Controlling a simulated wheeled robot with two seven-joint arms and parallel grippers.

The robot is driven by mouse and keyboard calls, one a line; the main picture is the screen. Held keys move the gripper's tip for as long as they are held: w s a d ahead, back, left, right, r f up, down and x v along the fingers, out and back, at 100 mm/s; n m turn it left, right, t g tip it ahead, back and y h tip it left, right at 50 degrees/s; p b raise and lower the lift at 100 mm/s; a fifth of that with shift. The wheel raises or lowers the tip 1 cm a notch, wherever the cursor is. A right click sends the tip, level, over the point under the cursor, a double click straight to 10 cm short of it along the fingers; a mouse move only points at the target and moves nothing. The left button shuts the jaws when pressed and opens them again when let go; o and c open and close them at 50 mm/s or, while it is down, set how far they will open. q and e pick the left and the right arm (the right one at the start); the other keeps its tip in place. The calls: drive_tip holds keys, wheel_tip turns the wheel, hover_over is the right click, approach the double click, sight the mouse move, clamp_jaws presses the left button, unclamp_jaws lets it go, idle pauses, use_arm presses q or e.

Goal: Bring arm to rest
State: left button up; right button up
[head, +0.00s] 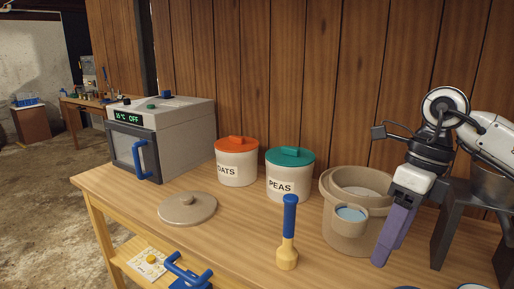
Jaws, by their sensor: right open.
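My right arm comes in from the right edge of the head view. Its right gripper (385,252) points down with purple fingers, just right of the beige pot and above the table. It is open, and I see nothing between its fingers. The fingers are seen side-on, so I cannot tell whether they touch the pot. My left gripper is not in view.
A blue-handled yellow tool (288,240), a round lid (187,208), OATS (236,165) and PEAS (290,178) jars and an oven (160,135) occupy the wooden table (240,240).

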drive_tip(key=s+a+f+g+y, duration=0.1)
drive_tip(key=s+a+f+y, duration=0.25)
drive_tip(key=a, duration=0.55)
drive_tip(key=s+a+f+g+y, duration=0.2)
drive_tip(key=a+y, duration=0.2)
drive_tip(key=a, duration=0.5)
drive_tip(key=a+r+m+t+y, duration=0.3)
drive_tip(key=a+m+t+y, duration=0.1)
drive_tip(key=a+m+y, duration=0.55)
drive_tip(key=w+d+f+m+t+h, duration=0.2)
drive_tip(key=d+f+m+t+h, duration=0.3)
drive_tip(key=f+m+t, duration=0.5)
drive_tip(key=w+d+f+m+t+h, duration=0.2)
drive_tip(key=d+f+m+t+h, duration=0.35)
drive_tip(key=m, duration=0.75)
drive_tip(key=s+d+f+m+g+h, duration=0.3)
drive_tip(key=s+d+f+m, duration=0.2)
drive_tip(key=s+f, duration=0.4)
drive_tip(key=s+d+f+m+g+h, duration=0.3)
drive_tip(key=s+f, duration=0.7)
drive_tip(key=f, duration=0.4)
drive_tip(key=shift+s+d+f+m+g, duration=0.15)
drive_tip(key=shift+d+f+m+g, duration=0.2)
drive_tip(key=shift+d+m+g, duration=0.5)
